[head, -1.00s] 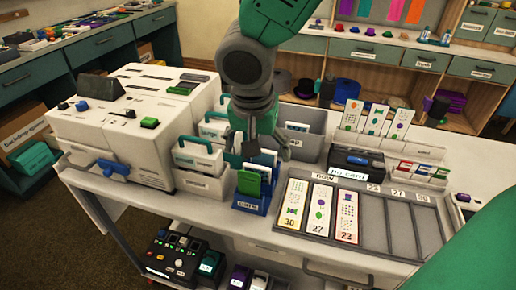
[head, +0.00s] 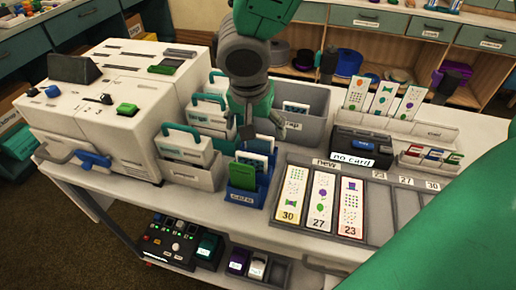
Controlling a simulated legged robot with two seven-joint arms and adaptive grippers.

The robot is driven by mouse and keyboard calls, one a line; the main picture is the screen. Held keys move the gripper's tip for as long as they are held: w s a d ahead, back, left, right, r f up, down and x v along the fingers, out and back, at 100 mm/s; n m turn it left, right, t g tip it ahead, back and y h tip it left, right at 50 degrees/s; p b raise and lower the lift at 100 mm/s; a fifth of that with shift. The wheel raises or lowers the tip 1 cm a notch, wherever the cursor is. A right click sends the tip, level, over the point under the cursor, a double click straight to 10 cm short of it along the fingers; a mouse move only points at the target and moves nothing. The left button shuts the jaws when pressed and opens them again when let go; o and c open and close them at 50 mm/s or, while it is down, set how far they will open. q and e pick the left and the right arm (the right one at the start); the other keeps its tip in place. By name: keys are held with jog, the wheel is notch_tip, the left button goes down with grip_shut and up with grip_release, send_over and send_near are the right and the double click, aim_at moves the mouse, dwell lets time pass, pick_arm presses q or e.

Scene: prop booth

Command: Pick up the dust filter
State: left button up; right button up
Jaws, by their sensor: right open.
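I cannot tell for sure which thing is the dust filter. White cases with teal handles (head: 187,163) stand in a row right of the white machine. A blue holder (head: 243,196) has a green piece (head: 242,176) and white-and-teal cards (head: 260,150) in it. My right gripper (head: 262,130) comes down from the top middle, its fingers apart and empty. It hangs above the holder and in front of the grey bin (head: 306,130), hiding part of both. My left gripper is out of view.
The large white machine (head: 120,115) fills the left of the counter. A tray of cards (head: 321,205) marked "new" lies right of the holder, with empty slots beside it. A black "no card" box (head: 363,146) stands behind. My green arm link covers the lower right.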

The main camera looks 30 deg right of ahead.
aim_at(259, 136)
jog(key=shift+d+f, duration=0.1)
jog(key=shift+f, duration=0.4)
jog(key=x, duration=0.4)
jog(key=shift+w+d+f+b, duration=0.25)
jog(key=shift+d+b, duration=0.05)
jog(key=shift+d, duration=0.1)
jog(key=shift+s+a+r, duration=0.1)
jog(key=c, duration=0.8)
